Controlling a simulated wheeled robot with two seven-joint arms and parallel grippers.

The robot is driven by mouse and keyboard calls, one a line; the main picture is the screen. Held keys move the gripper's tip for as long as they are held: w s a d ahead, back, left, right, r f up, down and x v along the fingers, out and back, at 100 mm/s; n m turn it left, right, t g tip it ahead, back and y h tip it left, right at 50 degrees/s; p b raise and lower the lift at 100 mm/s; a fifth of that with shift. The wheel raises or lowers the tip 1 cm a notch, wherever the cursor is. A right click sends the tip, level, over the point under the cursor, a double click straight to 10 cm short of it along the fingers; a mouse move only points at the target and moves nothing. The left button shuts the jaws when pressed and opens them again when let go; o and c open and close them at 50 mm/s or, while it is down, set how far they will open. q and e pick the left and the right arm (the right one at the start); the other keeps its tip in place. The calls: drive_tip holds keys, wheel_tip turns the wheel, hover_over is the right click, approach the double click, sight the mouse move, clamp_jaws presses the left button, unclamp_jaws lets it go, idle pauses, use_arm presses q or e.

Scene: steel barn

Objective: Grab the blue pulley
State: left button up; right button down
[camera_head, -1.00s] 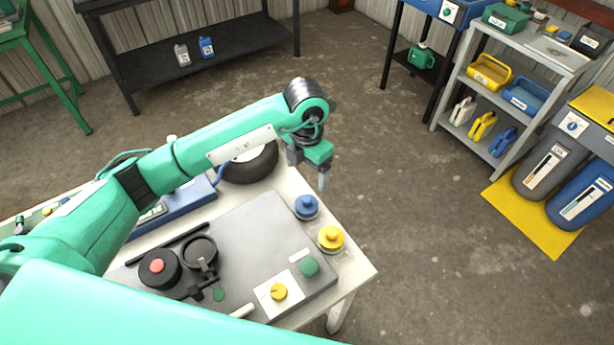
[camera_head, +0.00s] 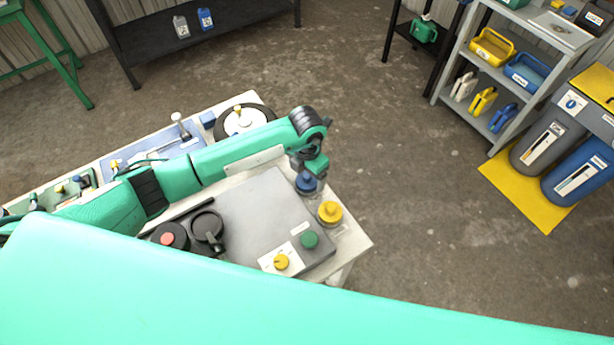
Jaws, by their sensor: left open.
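The blue pulley (camera_head: 306,184) stands near the right end of the white workbench, behind a yellow pulley (camera_head: 329,212). My left gripper (camera_head: 311,174) is directly over the blue pulley, pointing down, and it partly covers the pulley's top. It is open. Its fingertips are small and partly hidden, so I cannot tell whether they touch the pulley. My right gripper is not in view.
A grey plate (camera_head: 250,215) lies left of the pulleys, with a green knob (camera_head: 309,239) and a yellow knob (camera_head: 281,262) at its front. A wheel (camera_head: 239,119) lies at the back of the bench. Open floor (camera_head: 430,240) lies to the right.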

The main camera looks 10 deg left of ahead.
use_arm(q)
drive_tip(key=shift+f, duration=0.9)
drive_tip(key=c, duration=1.2)
drive_tip(key=shift+o, duration=0.2)
drive_tip(key=shift+r, duration=0.1)
